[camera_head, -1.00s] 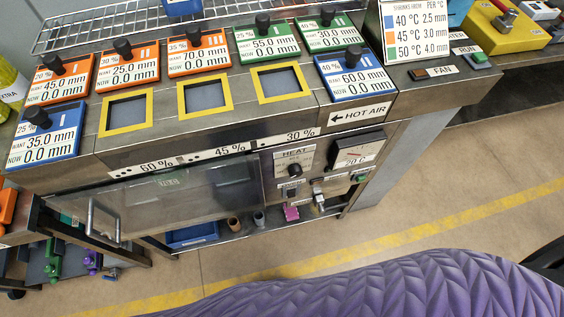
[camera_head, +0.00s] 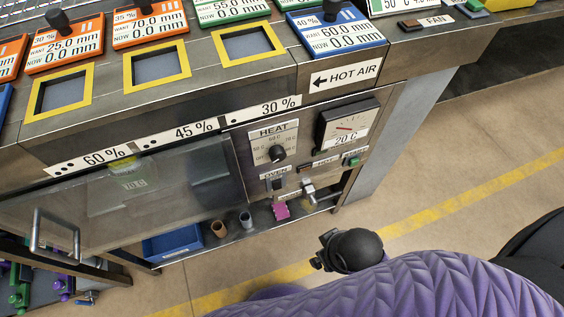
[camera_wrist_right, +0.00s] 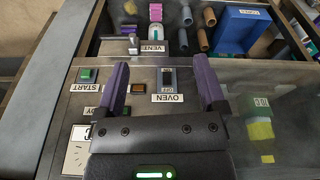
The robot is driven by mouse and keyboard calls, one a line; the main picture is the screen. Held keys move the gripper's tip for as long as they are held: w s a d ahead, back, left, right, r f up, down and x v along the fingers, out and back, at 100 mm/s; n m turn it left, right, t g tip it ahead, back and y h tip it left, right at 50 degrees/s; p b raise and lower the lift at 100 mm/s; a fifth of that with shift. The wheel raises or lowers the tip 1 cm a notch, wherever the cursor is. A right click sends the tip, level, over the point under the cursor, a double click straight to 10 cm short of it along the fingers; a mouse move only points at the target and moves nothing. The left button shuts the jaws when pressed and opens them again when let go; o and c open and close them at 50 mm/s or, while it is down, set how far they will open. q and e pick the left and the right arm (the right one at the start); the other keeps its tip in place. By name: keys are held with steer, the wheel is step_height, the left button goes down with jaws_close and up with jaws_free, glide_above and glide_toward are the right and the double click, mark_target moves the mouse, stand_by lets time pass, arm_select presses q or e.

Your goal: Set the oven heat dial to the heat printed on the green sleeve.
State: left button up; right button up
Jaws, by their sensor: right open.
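The heat dial (camera_head: 277,153) is a black knob on a white plate marked HEAT on the oven's front panel. Its small temperature marks and pointer are too blurred to read surely. A green label (camera_head: 133,184), perhaps the green sleeve, shows dimly through the oven glass and seems to read 70 C. A green piece also shows in the right wrist view (camera_wrist_right: 262,103). My right gripper (camera_wrist_right: 162,72) is open and empty, its purple fingers spread over the panel around the oven switch (camera_wrist_right: 168,80). The dial is not visible in that view. My left gripper is out of view.
A gauge (camera_head: 346,122) reading 20 C sits right of the dial. A start button (camera_wrist_right: 88,75) and a vent lever (camera_head: 309,191) are close by. The oven door handle (camera_head: 38,236) projects at left. A blue bin (camera_head: 172,243) stands below.

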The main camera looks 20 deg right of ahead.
step_height(320, 180, up, 4)
steer(key=b, duration=0.3)
steer(key=m+t, duration=0.4)
steer(key=t, duration=1.2)
glide_toward(280, 158)
steer(key=w, duration=0.1)
steer(key=w+b, duration=0.1)
steer(key=w, duration=0.7)
steer(key=shift+w+a+r+b, duration=0.1)
steer(key=shift+w+b, duration=0.05)
steer(key=shift+b, duration=0.25)
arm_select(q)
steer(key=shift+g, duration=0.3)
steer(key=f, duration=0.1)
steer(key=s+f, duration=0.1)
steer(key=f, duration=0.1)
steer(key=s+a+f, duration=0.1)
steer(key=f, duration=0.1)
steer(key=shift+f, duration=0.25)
arm_select(e)
steer(key=shift+w+r, duration=0.1)
steer(key=shift+w, duration=0.35)
jaws_close()
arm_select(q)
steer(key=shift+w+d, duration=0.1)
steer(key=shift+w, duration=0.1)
